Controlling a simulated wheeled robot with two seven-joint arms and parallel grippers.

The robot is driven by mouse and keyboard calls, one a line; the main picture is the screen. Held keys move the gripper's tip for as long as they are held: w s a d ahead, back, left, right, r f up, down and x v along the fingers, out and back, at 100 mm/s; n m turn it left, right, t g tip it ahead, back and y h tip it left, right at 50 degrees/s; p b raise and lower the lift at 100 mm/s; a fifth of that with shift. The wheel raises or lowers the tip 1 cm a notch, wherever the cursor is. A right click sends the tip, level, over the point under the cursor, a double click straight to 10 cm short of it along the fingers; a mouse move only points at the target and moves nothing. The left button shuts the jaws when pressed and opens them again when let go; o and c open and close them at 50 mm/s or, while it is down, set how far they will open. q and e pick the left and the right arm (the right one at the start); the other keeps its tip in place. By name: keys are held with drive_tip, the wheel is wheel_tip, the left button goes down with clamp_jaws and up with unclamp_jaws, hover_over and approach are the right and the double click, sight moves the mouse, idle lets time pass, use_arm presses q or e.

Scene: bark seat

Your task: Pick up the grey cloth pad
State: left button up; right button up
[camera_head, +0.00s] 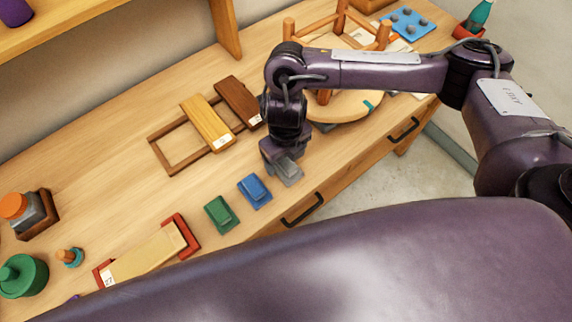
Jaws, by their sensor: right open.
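The grey cloth pad (289,172) lies on the wooden bench near its front edge, at the right end of a row with a blue pad (254,190) and a green pad (221,214). My right gripper (283,163) points down at the grey pad and hides its far part. The right jaws are open. I cannot tell whether the fingers touch the pad or stand just above it. My left gripper is not in view.
A wooden frame (165,161) with two slats lies behind. An upturned stool (340,108) stands behind the right arm. A pale board (146,256) rests on red supports at front left. Drawer handles (303,209) project from the bench front.

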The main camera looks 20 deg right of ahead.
sight(286, 162)
wheel_tip(286, 162, down, 4)
drive_tip(key=shift+w+f+b, duration=0.1)
drive_tip(key=shift+b, duration=0.2)
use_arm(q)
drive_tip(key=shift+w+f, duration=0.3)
use_arm(e)
drive_tip(key=shift+c, duration=0.6)
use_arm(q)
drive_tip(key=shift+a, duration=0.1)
use_arm(e)
drive_tip(key=c, duration=0.9)
drive_tip(key=shift+c, duration=0.2)
